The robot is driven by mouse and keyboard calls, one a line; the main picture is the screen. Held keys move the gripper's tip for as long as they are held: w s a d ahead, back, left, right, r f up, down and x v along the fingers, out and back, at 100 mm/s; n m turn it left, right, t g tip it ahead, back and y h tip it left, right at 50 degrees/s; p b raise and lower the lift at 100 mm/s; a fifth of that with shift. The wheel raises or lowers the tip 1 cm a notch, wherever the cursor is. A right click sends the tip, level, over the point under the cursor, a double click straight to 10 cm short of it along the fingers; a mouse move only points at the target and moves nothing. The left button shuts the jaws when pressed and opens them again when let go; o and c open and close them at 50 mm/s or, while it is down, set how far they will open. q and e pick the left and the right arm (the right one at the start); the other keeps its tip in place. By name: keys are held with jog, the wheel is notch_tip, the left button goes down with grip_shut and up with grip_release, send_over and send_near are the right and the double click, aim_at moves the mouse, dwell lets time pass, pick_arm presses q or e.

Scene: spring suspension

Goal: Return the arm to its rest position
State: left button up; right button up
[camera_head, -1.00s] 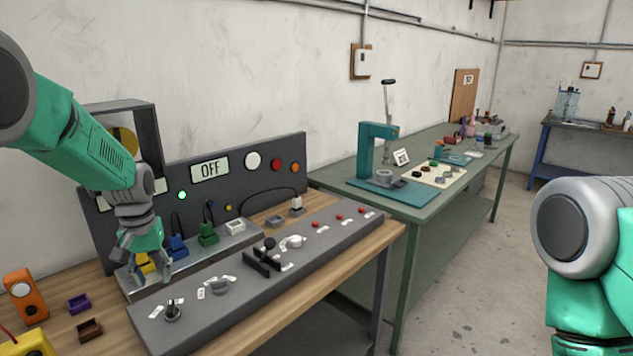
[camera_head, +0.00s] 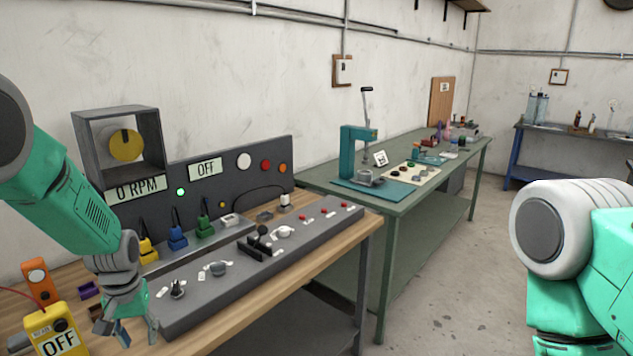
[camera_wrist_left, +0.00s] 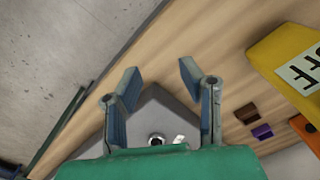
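My left arm comes in from the left in the head view. Its gripper (camera_head: 124,326) hangs over the front left edge of the wooden bench, at the near end of the grey control panel (camera_head: 187,315). In the left wrist view the two fingers (camera_wrist_left: 160,100) stand apart with nothing between them, so the gripper is open and empty. Below them in that view lie the panel's corner with a knob (camera_wrist_left: 156,139) and bare bench wood. My right arm shows at the right edge of the head view; its gripper is out of view.
A yellow meter (camera_head: 52,331) reading OFF and an orange device (camera_head: 38,281) stand left of the gripper. Yellow, blue and green plugs (camera_head: 204,229) line the rear unit, whose displays read OFF and 0 RPM. A green table (camera_head: 407,204) with a press stands behind right.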

pick_arm(q)
jog(key=s+d+f+m, duration=0.1)
jog(key=s+d+f, duration=0.1)
jog(key=s+f, duration=0.6)
jog(key=s+d+f, duration=0.1)
jog(key=s+f, duration=0.5)
jog(key=s, duration=0.5)
jog(key=s+d+m, duration=0.1)
jog(key=s+d, duration=0.1)
jog(key=s, duration=0.7)
jog(key=s+d+m, duration=0.1)
jog(key=s+d, duration=0.1)
jog(key=s, duration=0.8)
jog(key=w+d+f+b, duration=0.1)
jog(key=w+f+b, duration=0.2)
jog(key=f+b, duration=0.9)
jog(key=shift+d+f+m+t+b, duration=0.2)
jog(key=shift+f+m+t+b, duration=0.1)
jog(key=shift+m+b, duration=0.15)
